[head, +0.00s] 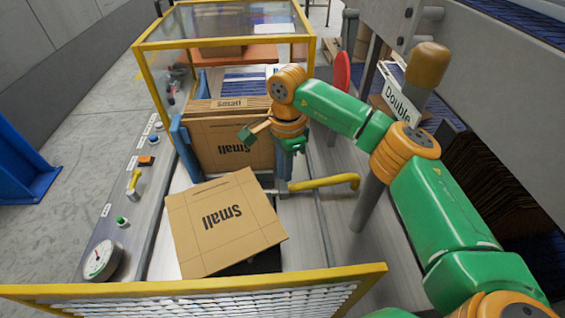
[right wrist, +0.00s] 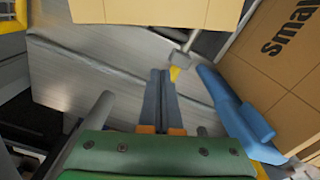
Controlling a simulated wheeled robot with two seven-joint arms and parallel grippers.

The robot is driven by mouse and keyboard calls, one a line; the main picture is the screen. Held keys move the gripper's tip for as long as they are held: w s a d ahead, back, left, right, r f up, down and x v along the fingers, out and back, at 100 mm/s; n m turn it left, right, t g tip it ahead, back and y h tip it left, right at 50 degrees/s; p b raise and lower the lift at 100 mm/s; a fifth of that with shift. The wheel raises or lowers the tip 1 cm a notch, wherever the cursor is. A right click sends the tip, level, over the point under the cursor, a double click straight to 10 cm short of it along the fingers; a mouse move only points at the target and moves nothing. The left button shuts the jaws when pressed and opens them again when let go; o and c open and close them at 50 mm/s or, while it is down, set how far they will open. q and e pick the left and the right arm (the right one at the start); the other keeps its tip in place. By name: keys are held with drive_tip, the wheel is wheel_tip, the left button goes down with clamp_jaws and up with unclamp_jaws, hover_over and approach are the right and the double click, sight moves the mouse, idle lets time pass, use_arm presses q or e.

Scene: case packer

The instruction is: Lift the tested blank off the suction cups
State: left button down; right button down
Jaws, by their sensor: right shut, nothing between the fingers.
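A flat tan cardboard blank (head: 225,222) marked "Small" lies tilted over the machine bed, near the front in the head view. The suction cups cannot be made out; a dark part shows under the blank's near edge. The blank's edge also shows at the top of the right wrist view (right wrist: 155,10). My right gripper (head: 284,168) hangs pointing down behind and to the right of the blank, apart from it. Its blue fingers (right wrist: 160,75) are together and empty. My left gripper is not in view.
A stack of "Small" blanks (head: 235,145) stands upright between blue guides (head: 183,145) behind the loose blank. A yellow handle (head: 325,182) sticks out right of the gripper. A yellow-framed guard (head: 200,290) crosses the front. A control panel (head: 122,200) runs along the left.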

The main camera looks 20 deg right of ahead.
sight(258, 196)
drive_tip(key=a+f+p, duration=0.1)
drive_tip(key=a+f, duration=0.1)
drive_tip(key=a+f+p, duration=0.1)
drive_tip(key=a+f, duration=0.1)
drive_tip(key=f, duration=0.1)
drive_tip(key=shift+s, duration=0.1)
drive_tip(key=shift+f, duration=0.1)
drive_tip(key=a+b, duration=0.1)
drive_tip(key=a, duration=0.2)
drive_tip(key=shift+f, duration=0.1)
drive_tip(key=shift+a, duration=0.15)
drive_tip(key=shift+r, duration=0.25)
